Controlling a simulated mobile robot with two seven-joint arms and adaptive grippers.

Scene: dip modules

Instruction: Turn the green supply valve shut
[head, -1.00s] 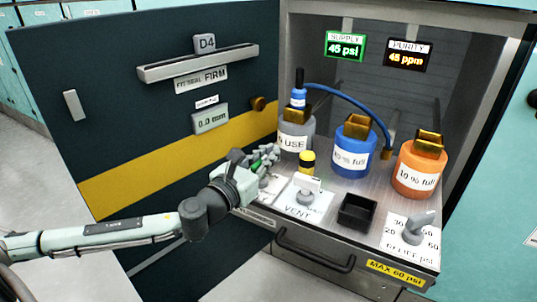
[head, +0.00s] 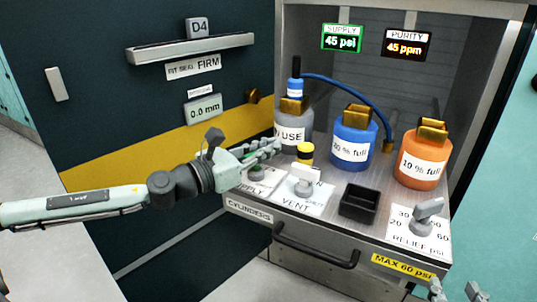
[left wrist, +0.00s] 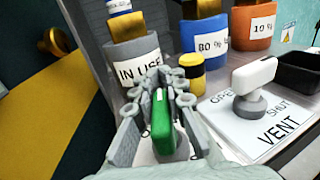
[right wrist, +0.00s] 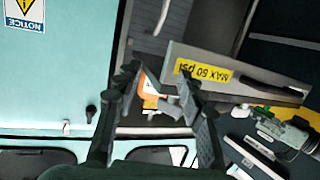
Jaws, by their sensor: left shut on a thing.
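The green supply valve handle (left wrist: 162,118) stands between the fingers of my left gripper (left wrist: 160,88) in the left wrist view. The fingers are shut on it, one on each side, and the handle points roughly along them. In the head view my left gripper (head: 264,148) reaches over the supply plate (head: 244,186), above the grey valve base (head: 256,173). The gripper hides most of the handle there, and the plate's position words cannot be read. The supply display (head: 342,38) reads 45 psi. My right gripper (right wrist: 158,90) is open and empty, in front of the cabinet.
The vent valve (head: 303,184) stands just right of the supply plate. The in-use grey cylinder (head: 291,131) and a yellow-black knob (head: 305,153) are close behind. A black tray (head: 360,202) and the relief knob (head: 428,210) are farther right. The dark door (head: 90,130) is at left.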

